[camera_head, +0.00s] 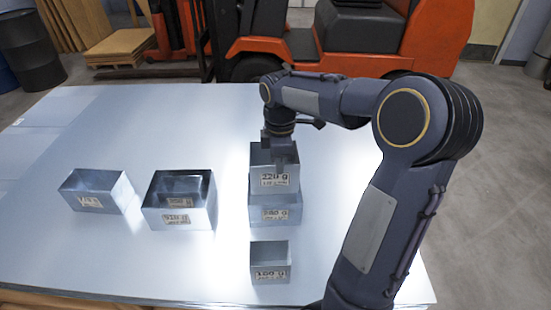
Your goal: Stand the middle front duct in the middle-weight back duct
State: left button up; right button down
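The open metal duct labelled 220 g (261,178) is at the right of the table, upright, directly over the duct labelled 280 g (258,213). Its lower edge meets or overlaps the 280 g duct's rim; I cannot tell how deep it sits inside. My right gripper (284,155) comes from above and appears shut on the 220 g duct's upper wall. The fingertips are small and partly hidden. My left gripper is not in view.
A small duct labelled 160 g (270,252) stands in front. A larger duct (158,215) at centre-left has another duct nested in it. A lone duct (120,196) stands at far left. The metal table (120,130) is clear behind. My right arm covers its right side.

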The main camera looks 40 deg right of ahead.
aim_at(279, 186)
notch_tip(279, 186, down, 3)
jog(key=shift+w+r+b, duration=0.1)
jog(key=shift+b, duration=0.85)
jog(key=shift+f+b, duration=1.9)
jog(key=shift+f, duration=1.15)
jog(key=c, duration=1.6)
grip_release()
notch_tip(279, 186, up, 7)
jog(key=p, duration=0.6)
jog(key=shift+r+p, duration=0.1)
jog(key=shift+p, duration=0.2)
